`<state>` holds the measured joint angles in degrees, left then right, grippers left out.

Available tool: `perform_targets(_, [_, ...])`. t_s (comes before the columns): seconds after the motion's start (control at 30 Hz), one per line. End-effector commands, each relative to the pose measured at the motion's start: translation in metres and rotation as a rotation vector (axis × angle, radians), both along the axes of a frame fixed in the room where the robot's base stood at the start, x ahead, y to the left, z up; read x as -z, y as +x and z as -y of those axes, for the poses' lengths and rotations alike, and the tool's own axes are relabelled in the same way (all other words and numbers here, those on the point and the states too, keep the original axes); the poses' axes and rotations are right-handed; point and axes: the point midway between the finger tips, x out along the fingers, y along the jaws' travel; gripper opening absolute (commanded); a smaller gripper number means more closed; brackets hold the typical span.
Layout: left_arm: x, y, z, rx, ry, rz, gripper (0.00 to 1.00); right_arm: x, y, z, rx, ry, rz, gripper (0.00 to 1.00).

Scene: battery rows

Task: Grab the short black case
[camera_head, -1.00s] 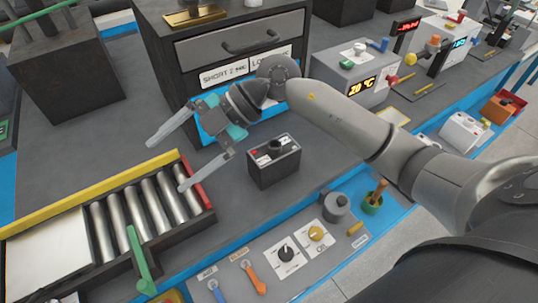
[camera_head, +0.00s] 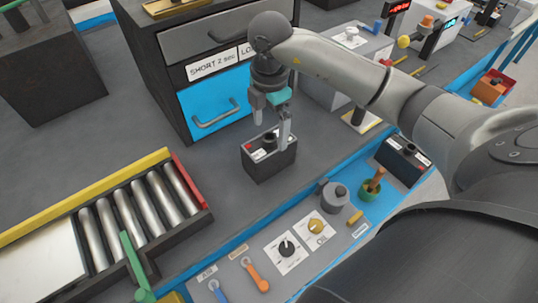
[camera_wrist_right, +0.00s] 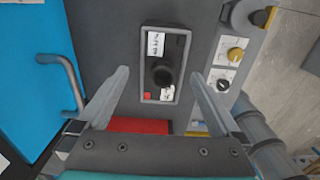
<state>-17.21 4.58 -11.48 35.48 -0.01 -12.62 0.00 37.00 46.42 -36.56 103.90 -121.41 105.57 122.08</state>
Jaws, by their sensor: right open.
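A short black case (camera_head: 268,165) with a dark round knob, a white label and a red patch on top stands upright on the grey bench. In the right wrist view its top (camera_wrist_right: 164,65) lies between the two finger lines. My right gripper (camera_head: 273,125) is open directly over the case and points down. One finger overlaps the case's right side in the head view. In the wrist view (camera_wrist_right: 159,78) gaps show between the case and both fingers, so it is not gripped. My left gripper is not in view.
Behind the case stands a drawer cabinet with a blue drawer (camera_head: 216,102). A roller tray (camera_head: 130,220) lies to the left. A control panel (camera_head: 300,240) with knobs lies in front. Another black case (camera_head: 403,160) stands to the right.

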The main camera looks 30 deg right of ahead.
Motion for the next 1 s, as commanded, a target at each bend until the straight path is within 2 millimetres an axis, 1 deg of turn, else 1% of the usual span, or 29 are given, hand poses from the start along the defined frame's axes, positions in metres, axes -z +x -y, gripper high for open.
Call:
perform_targets(0.03, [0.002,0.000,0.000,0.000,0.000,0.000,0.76,0.011,-0.001,0.000,-0.001,0.001,-0.004,1.00])
perform_targets(0.1, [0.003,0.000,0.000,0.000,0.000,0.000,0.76,0.021,-0.001,-0.001,-0.001,0.001,-0.003,1.00])
perform_targets(0.37, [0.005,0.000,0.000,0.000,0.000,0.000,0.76,0.039,-0.002,-0.002,-0.002,0.001,-0.002,1.00])
perform_targets(0.5, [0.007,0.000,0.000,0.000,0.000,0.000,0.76,0.061,-0.005,-0.004,-0.002,0.002,-0.003,1.00])
perform_targets(0.63, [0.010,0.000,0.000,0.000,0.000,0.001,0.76,0.077,-0.005,-0.004,-0.001,0.002,-0.001,1.00])
perform_targets(0.73, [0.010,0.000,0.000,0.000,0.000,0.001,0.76,0.083,-0.005,-0.004,-0.002,0.002,-0.001,1.00])
perform_targets(0.93, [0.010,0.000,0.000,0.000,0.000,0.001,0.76,0.083,-0.004,-0.004,-0.003,0.002,0.000,1.00])
perform_targets(0.97, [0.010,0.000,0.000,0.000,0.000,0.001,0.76,0.082,-0.004,-0.004,-0.003,0.002,0.000,0.99])
perform_targets(1.0, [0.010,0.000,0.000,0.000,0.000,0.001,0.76,0.082,-0.004,-0.004,-0.003,0.002,0.000,0.94])
